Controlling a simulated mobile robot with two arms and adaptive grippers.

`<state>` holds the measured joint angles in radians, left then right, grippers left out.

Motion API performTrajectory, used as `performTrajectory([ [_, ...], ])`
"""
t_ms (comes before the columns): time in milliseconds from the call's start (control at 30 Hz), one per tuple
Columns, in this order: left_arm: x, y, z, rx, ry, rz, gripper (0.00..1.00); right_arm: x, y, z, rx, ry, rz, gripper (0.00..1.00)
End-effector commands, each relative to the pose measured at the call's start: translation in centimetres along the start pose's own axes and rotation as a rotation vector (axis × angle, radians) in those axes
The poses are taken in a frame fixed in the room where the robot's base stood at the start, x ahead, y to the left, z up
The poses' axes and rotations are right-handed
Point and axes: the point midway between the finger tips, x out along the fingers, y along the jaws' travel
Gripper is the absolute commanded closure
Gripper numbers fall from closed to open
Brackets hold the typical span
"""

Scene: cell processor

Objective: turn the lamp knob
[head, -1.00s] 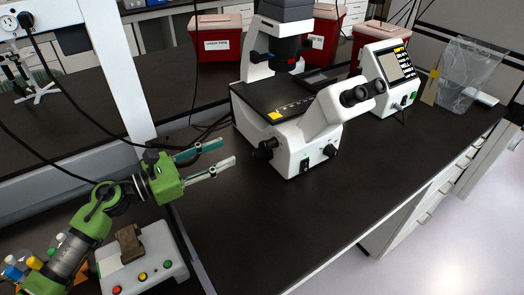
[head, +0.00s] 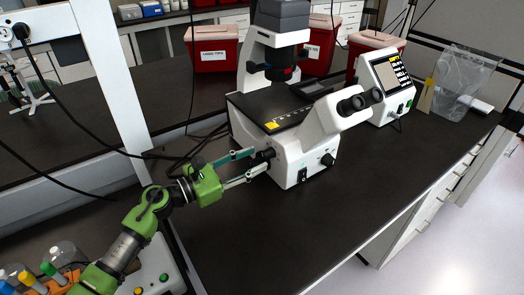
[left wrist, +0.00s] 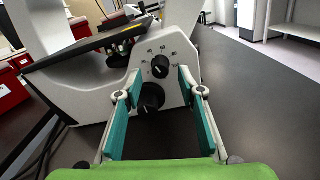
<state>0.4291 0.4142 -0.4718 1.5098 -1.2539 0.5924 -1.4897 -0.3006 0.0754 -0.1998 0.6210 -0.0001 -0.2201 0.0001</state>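The white microscope (head: 290,150) stands on the dark bench. In the left wrist view its side panel (left wrist: 174,50) carries a small black knob (left wrist: 160,66) with scale marks around it and a larger black knob (left wrist: 150,97) just below. Another black knob (head: 327,159) is on the front of the base in the head view; no label tells me which is the lamp knob. My left gripper (head: 258,160) is open, its teal-padded fingers pointing at the side panel, the two side knobs showing between them (left wrist: 157,80). Contact cannot be told. My right gripper is not in view.
A white device with a screen (head: 388,85) stands right of the microscope. Red bins (head: 212,50) are behind. A white post (head: 110,75) rises at left. Capped bottles in an orange rack (head: 45,280) are at lower left. The bench front is clear.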

Motion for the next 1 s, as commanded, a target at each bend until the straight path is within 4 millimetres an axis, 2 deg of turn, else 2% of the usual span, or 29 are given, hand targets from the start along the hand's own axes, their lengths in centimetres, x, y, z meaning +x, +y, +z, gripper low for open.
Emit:
performTrajectory([
  [100, 1.9, 0.0, 0.2, -0.002, -0.001, -0.001, 0.64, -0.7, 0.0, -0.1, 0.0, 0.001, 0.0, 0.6],
  [233, 3.1, 0.0, 0.1, -0.002, 0.0, -0.001, 0.64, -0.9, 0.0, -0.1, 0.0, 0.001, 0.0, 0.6],
  [600, 3.7, 0.0, -0.1, 0.0, 0.001, -0.001, 0.64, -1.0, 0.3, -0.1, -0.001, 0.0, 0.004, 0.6],
  [633, 3.7, 0.0, -0.1, 0.0, 0.001, -0.001, 0.7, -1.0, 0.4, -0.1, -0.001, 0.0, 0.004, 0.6],
  [733, 3.6, 0.0, -0.1, 0.0, 0.001, -0.001, 0.95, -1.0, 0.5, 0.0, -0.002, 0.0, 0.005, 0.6],
  [767, 3.6, 0.0, -0.1, 0.0, 0.001, -0.001, 1.0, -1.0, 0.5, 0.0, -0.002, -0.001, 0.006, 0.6],
  [1000, 3.6, 0.0, -0.1, -0.006, 0.001, -0.001, 1.0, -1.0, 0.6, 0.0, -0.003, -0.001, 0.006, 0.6],
])
